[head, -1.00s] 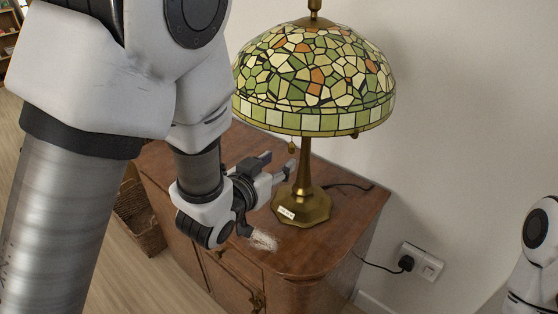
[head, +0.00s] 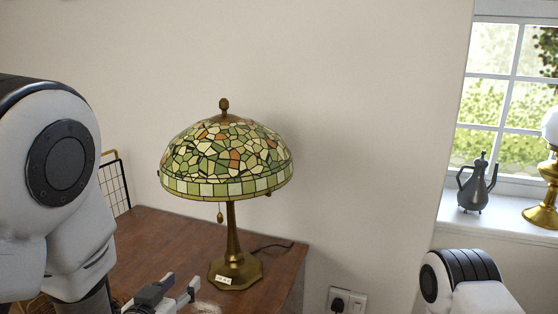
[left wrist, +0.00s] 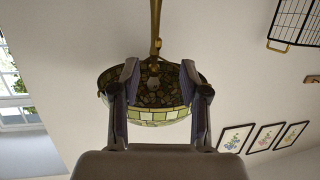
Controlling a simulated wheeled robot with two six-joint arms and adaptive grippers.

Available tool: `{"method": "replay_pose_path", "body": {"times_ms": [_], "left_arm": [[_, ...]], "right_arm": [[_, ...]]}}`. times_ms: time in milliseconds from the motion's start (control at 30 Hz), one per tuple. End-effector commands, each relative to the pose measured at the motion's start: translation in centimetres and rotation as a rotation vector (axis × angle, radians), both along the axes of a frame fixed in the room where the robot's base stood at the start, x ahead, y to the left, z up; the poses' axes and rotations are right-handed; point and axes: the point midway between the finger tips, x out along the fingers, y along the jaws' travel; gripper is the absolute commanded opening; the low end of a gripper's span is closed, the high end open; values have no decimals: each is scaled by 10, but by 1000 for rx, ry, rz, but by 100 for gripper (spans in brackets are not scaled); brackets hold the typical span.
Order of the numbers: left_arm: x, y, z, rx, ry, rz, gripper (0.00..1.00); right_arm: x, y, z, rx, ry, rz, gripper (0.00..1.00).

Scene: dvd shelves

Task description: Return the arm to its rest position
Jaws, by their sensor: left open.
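My left gripper (head: 180,285) is open and empty at the bottom of the head view, beside the lamp base and to its left. The arm comes in along the left edge. In the left wrist view the two fingers (left wrist: 159,72) stand apart with nothing between them touching. The stained-glass lamp (head: 226,158) stands upright on the brown wooden cabinet (head: 140,235). It shows upside down beyond the fingers in the left wrist view (left wrist: 152,118). My right gripper is out of view; only part of the right arm shows at the lower right.
A wall socket with a plug (head: 346,302) is right of the cabinet. A dark metal jug (head: 476,188) and a brass lamp (head: 545,195) stand on the window sill. A black wire rack (head: 115,185) is at the left. The wall space right of the lamp is clear.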

Motion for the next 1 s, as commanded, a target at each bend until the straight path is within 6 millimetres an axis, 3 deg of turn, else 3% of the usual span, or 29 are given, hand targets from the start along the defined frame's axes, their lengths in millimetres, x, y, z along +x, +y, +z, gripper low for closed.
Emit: {"method": "replay_pose_path", "body": {"times_ms": [267,467,567,633,800,900,1000], "left_arm": [[-16,8,-59,-31,178,25,45],[-51,21,-127,-55,396,73,45],[-83,30,-168,-54,550,106,45],[-116,37,-199,-47,686,131,45],[-221,56,-263,-5,1067,187,45],[-258,62,-279,34,1234,184,45],[-275,62,-281,66,1317,159,45]], "right_arm": [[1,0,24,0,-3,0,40],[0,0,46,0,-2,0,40],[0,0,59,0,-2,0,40],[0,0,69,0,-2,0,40],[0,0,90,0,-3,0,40],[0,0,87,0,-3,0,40],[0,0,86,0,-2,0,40]]}}
